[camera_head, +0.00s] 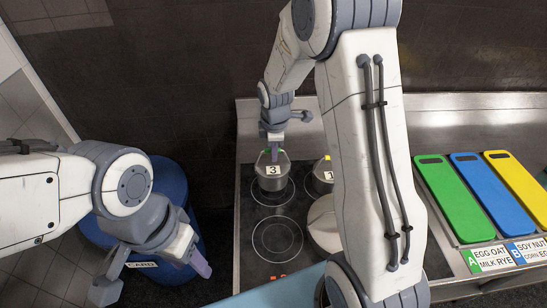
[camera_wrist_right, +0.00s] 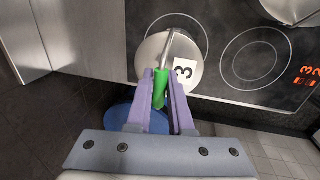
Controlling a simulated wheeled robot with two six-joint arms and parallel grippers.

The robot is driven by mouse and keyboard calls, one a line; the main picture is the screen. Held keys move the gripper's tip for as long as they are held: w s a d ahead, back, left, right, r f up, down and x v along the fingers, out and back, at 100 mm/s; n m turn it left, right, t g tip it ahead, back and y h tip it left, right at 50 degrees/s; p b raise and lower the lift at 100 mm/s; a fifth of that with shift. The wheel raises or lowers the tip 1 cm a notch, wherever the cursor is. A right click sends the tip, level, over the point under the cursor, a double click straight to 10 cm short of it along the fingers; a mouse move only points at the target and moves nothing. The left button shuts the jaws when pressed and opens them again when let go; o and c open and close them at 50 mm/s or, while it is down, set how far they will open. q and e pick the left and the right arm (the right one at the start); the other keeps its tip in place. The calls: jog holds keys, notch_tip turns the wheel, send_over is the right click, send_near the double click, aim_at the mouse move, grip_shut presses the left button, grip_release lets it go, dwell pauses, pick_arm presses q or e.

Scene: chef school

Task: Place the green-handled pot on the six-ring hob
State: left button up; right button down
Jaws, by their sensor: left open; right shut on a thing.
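The green-handled pot (camera_head: 271,184), labelled 3, is at the back left ring of the black hob (camera_head: 259,215). Whether its base rests on the glass or hovers just above it, I cannot tell. My right gripper (camera_head: 275,155) is shut on its green handle, which shows between the two purple fingers in the right wrist view (camera_wrist_right: 160,92). There the pot (camera_wrist_right: 151,50) covers part of a ring. My left gripper (camera_head: 155,272) is open and empty at the lower left, away from the hob.
A second pot labelled 1 (camera_head: 322,182) stands just right, and a pale round vessel (camera_head: 322,225) in front of it, partly behind my right arm. The front left ring (camera_head: 277,238) is bare. A blue bin (camera_head: 168,182) stands left. Green (camera_head: 449,200), blue and yellow boards lie right.

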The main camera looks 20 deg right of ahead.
aim_at(273, 164)
notch_tip(273, 164, down, 3)
jog(key=shift+f+p, duration=0.15)
jog(key=shift+p, duration=0.45)
jog(key=shift+f, duration=0.5)
jog(key=c, duration=0.8)
grip_release()
